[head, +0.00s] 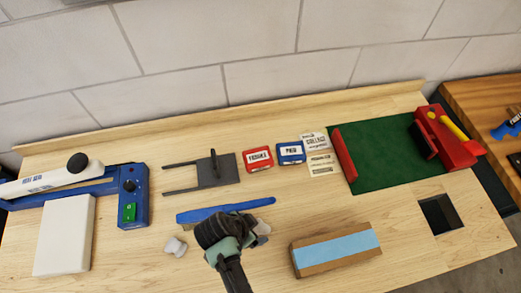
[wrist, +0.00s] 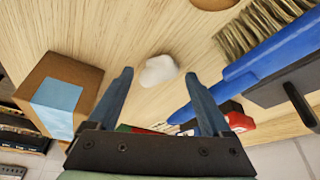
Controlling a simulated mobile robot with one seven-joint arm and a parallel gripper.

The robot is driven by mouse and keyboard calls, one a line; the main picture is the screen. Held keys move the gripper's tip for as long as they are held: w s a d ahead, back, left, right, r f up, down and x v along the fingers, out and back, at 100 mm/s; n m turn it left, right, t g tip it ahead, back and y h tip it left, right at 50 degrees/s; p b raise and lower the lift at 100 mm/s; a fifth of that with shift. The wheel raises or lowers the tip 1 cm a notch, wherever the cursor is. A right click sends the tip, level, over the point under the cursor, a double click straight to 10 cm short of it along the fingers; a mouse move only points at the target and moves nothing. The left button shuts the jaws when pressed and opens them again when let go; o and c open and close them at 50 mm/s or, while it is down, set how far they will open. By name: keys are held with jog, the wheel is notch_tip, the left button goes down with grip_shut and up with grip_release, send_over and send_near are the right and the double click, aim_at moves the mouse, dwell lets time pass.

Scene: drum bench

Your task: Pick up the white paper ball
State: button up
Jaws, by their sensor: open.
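The white paper ball (wrist: 159,70) is a small crumpled lump on the wooden bench. In the wrist view it lies beyond my fingertips, between their lines. In the head view a whitish bit (head: 263,227) shows just right of my gripper, mostly hidden by it. My gripper (wrist: 160,80) is open and empty, with its two fingers apart and the ball not held. In the head view my gripper (head: 222,232) is over the front middle of the bench, and its fingertips are hard to make out. Another pale grey-white lump (head: 176,247) lies to its left.
A blue-handled brush (wrist: 245,75) lies beside the ball; its handle shows in the head view (head: 225,210). A brown block with a blue strip (head: 336,248) is to the right. A white slab (head: 65,235) and blue sealer (head: 132,195) stand left. A square hole (head: 440,214) is right.

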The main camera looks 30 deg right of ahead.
aim_at(259, 226)
jog(key=shift+x, duration=1.4)
jog(key=c, duration=1.1)
jog(key=shift+r, duration=0.15)
